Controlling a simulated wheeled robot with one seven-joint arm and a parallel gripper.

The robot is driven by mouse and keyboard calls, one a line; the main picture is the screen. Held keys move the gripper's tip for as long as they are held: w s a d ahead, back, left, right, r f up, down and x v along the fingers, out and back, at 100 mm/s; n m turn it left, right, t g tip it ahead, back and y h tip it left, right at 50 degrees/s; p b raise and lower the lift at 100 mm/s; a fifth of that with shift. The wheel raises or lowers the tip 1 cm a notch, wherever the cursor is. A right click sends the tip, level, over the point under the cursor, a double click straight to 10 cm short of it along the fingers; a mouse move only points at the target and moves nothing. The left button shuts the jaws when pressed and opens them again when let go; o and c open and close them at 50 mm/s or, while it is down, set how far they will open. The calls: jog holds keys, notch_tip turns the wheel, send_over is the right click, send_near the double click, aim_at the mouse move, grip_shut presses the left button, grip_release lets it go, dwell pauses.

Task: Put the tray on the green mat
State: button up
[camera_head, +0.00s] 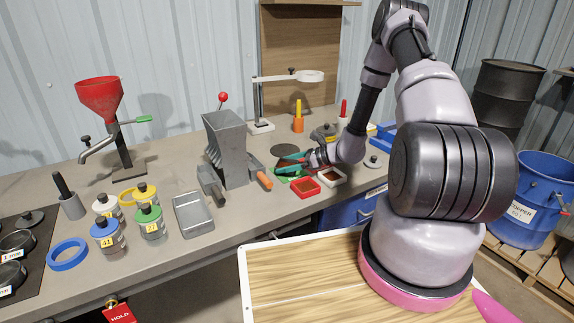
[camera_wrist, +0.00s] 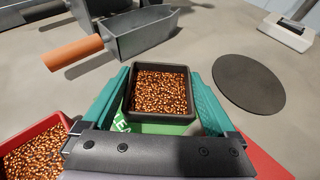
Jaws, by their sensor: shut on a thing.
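A dark, square-rimmed tray (camera_wrist: 187,85) filled with copper-coloured granules is between the teal fingers of my gripper (camera_wrist: 165,88) in the wrist view. My gripper is shut on it. The green mat (camera_wrist: 160,128) with white lettering shows just beside and under the tray; I cannot tell whether the tray touches it. In the head view my gripper (camera_head: 290,163) is low over the bench, and the held tray is mostly hidden by the fingers.
A red tray (camera_wrist: 38,148) of granules is close at left; it also shows in the head view (camera_head: 305,187), beside a white tray (camera_head: 332,176). A red surface (camera_wrist: 262,160) lies at lower right. A dark round disc (camera_wrist: 248,83) and an orange-handled scoop (camera_wrist: 140,36) lie nearby.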

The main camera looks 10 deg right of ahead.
jog(key=o, duration=1.1)
jog(key=shift+f, duration=0.15)
jog(key=shift+o, duration=0.2)
